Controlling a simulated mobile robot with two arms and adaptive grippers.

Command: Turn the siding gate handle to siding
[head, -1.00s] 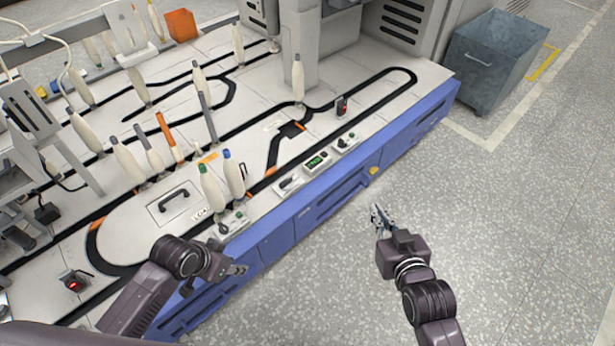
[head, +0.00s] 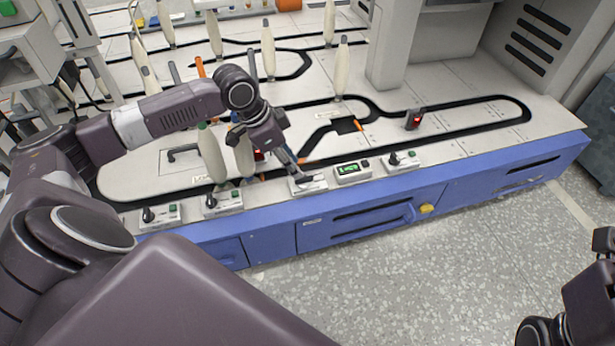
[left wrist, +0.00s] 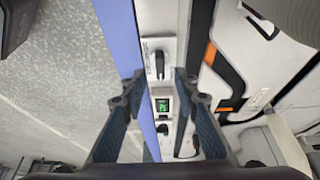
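A light control plate with a dark lever handle (head: 311,181) sits on the front edge of the machine, left of a green display (head: 352,170). I take it for the siding gate handle; its label is too small to read. My left gripper (head: 293,168) is just above and behind this plate, pointing down. In the left wrist view the fingers (left wrist: 159,84) are apart, with the black handle (left wrist: 160,64) and the green display (left wrist: 164,105) seen between them. Contact with the handle does not show. My right gripper (head: 604,240) is cut off at the right edge.
Other knob plates stand along the edge, two at left (head: 160,215) (head: 222,202) and one at right (head: 402,160). Pale bobbins (head: 212,153) stand close to my left arm. A small black box with a red light (head: 413,119) stands farther right. The floor in front is clear.

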